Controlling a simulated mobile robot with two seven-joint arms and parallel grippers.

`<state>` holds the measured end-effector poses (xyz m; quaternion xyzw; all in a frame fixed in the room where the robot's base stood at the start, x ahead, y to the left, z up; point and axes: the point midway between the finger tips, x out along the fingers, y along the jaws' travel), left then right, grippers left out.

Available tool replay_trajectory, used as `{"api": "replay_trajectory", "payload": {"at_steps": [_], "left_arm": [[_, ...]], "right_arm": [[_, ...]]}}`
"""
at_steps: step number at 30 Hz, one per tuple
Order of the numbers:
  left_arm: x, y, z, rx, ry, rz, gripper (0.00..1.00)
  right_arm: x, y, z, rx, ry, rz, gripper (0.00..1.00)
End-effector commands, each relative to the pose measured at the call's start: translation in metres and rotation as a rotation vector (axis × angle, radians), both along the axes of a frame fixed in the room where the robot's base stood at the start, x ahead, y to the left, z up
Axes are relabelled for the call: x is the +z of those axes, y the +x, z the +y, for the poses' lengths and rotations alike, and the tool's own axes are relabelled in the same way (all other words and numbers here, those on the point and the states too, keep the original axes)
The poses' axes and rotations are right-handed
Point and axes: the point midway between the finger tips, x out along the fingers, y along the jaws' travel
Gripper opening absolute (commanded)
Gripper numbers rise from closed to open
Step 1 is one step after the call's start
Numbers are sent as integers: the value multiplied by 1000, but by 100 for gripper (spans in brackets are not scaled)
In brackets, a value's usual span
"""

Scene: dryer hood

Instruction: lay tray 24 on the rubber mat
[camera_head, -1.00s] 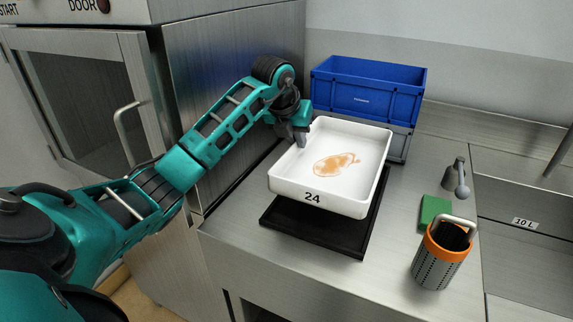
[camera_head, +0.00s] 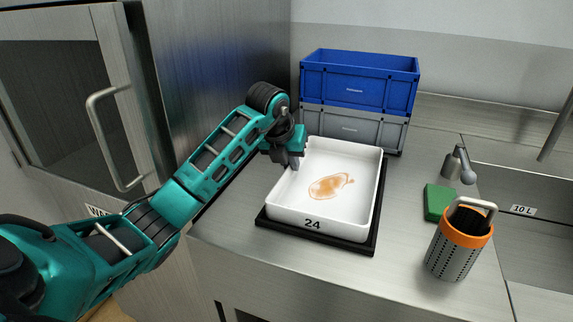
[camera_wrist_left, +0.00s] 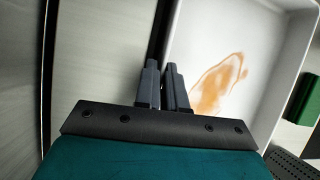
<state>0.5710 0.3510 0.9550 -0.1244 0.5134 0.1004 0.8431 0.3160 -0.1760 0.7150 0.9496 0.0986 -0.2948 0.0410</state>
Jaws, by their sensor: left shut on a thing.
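Tray 24 (camera_head: 366,165) is white, with a brown stain on its floor and the number on its front wall. It sits level over the black rubber mat (camera_head: 374,236), whose edge shows along the front and right; whether it fully touches the mat is hard to tell. My left gripper (camera_head: 292,163) is shut on the tray's left wall. In the left wrist view the two fingers (camera_wrist_left: 165,88) straddle that wall, with the stained tray floor (camera_wrist_left: 205,50) to their right. My right gripper is not in view.
Behind the tray stand a blue crate (camera_head: 360,82) and a grey crate (camera_head: 355,128) under it. To the right are a green sponge (camera_head: 437,202), a perforated orange-rimmed basket (camera_head: 458,252), a tap (camera_head: 460,165) and a sink. A steel cabinet (camera_head: 215,80) stands at left.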

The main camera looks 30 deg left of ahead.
Motion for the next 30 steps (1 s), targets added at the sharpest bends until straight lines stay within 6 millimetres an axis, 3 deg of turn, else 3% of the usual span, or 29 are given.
{"api": "replay_trajectory", "payload": {"at_steps": [5, 6, 14, 23, 30], "left_arm": [[1, 0, 0, 1, -1, -1, 0], [0, 0, 0, 0, 0, 2, 10], [0, 0, 0, 0, 0, 2, 35], [4, -1, 0, 0, 1, 1, 35], [34, -14, 0, -1, 3, 2, 35]], "right_arm": [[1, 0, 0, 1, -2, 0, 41], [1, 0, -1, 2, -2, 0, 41], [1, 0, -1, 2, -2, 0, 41], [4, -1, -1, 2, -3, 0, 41], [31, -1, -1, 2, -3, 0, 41]]}}
